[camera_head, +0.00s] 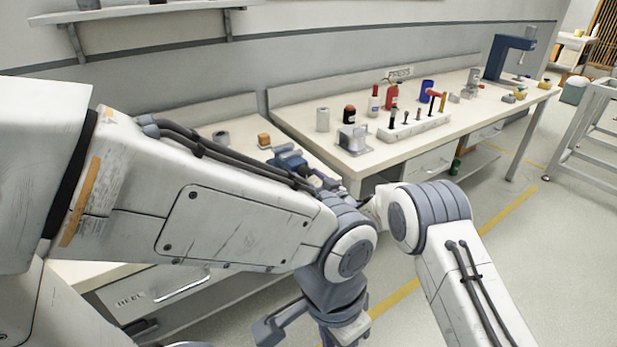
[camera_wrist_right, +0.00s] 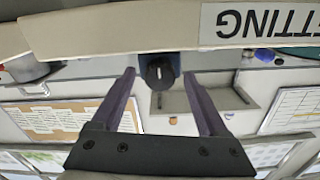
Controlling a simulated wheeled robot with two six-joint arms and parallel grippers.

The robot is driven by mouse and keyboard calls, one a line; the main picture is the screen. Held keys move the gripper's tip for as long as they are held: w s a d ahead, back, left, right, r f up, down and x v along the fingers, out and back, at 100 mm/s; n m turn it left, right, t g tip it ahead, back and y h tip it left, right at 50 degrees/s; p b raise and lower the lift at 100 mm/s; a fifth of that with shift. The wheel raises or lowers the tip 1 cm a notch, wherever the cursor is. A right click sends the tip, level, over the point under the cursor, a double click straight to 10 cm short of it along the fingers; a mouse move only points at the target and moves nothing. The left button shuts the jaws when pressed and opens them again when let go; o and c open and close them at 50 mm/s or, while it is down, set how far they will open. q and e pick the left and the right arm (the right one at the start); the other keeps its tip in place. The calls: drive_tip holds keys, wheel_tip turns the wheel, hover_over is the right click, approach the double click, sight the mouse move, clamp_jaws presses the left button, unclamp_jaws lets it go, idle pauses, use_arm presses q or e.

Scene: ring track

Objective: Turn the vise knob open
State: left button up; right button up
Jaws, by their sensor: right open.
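A blue vise (camera_head: 288,160) stands on the near bench in the head view, partly hidden by my left arm. In the right wrist view, which is upside down, its dark round knob (camera_wrist_right: 160,74) with a raised grip bar sits in front of a blue body. My right gripper (camera_wrist_right: 159,76) is open, with one finger on each side of the knob and a visible gap on both sides. My left arm crosses the head view; its wrist points down, and its jaws at the bottom edge are too cut off to judge.
A grey block (camera_head: 354,140), a tool rack (camera_head: 415,127), bottles and cans stand on the bench behind. A small orange block (camera_head: 264,140) lies beyond the vise. The floor to the right is clear up to a metal frame (camera_head: 590,125).

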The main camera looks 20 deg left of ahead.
clamp_jaws()
drive_tip(key=n+b, duration=0.2)
drive_tip(key=b, duration=0.1)
drive_tip(key=shift+f+n, duration=0.2)
drive_tip(key=shift+n, duration=0.2)
drive_tip(key=n+b, duration=0.9)
drive_tip(key=shift+b, duration=0.3)
drive_tip(key=n+b, duration=1)
drive_tip(key=b, duration=0.1)
drive_tip(key=shift+f, duration=0.1)
drive_tip(key=shift+r+n+b, duration=0.2)
drive_tip(key=shift+n+b, duration=1.85)
drive_tip(key=shift+n, duration=0.05)
